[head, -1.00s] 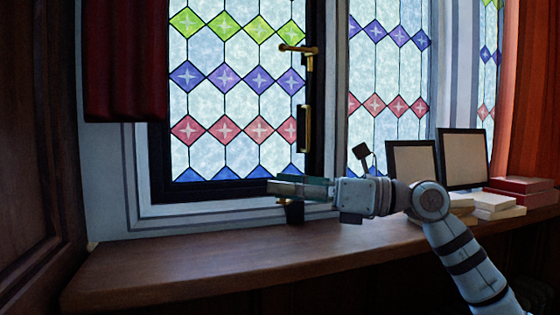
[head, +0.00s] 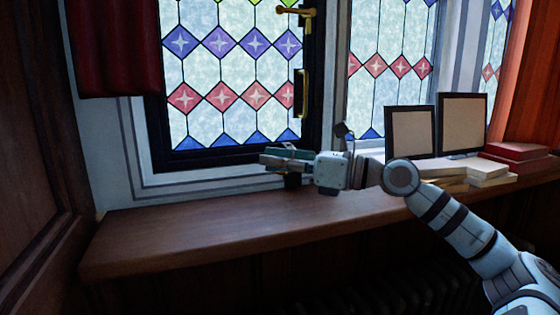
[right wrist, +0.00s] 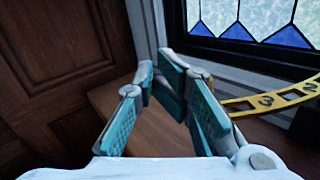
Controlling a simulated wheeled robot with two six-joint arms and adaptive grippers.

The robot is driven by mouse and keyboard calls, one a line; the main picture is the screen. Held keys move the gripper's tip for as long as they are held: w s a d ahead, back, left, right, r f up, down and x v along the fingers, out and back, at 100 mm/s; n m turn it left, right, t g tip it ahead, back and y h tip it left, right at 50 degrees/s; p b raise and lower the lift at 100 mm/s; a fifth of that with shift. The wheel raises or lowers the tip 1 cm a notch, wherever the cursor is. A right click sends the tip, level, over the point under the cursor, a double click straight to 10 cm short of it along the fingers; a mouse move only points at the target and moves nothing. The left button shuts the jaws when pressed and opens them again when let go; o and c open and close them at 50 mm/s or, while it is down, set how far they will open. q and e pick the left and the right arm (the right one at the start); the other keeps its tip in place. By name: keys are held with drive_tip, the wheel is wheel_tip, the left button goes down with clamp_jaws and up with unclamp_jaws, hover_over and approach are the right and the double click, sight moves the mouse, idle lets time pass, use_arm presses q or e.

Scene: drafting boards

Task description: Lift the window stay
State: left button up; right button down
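The window stay (right wrist: 265,101) is a flat brass bar with numbered slots, in the right wrist view at the right, beside the window's lower frame. Its near end passes behind my right gripper's right-hand finger. My right gripper (right wrist: 154,72) has its teal-padded fingers apart, with nothing seen between them; the bar lies outside the gap, to the right. Whether finger and bar touch, I cannot tell. In the head view, my right gripper (head: 271,161) is above the sill at the window's lower right corner, pointing left. The stay is mostly hidden there. My left gripper is out of view.
The wooden sill (head: 190,230) is clear at the left. Two dark picture frames (head: 410,134) and stacked books (head: 487,172) stand at the right. A brass handle (head: 297,12) is on the window frame. A dark red curtain (head: 117,50) hangs at the left.

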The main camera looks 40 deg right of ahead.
drive_tip(key=shift+h, duration=0.3)
drive_tip(key=c, duration=2.4)
unclamp_jaws()
drive_tip(key=shift+w+d+f, duration=0.1)
drive_tip(key=shift+d, duration=0.15)
drive_tip(key=c, duration=2)
unclamp_jaws()
drive_tip(key=o, duration=0.6)
drive_tip(key=shift+s+a+r, duration=0.3)
drive_tip(key=shift+s+a, duration=0.05)
drive_tip(key=shift+s, duration=0.05)
drive_tip(key=shift+a, duration=0.15)
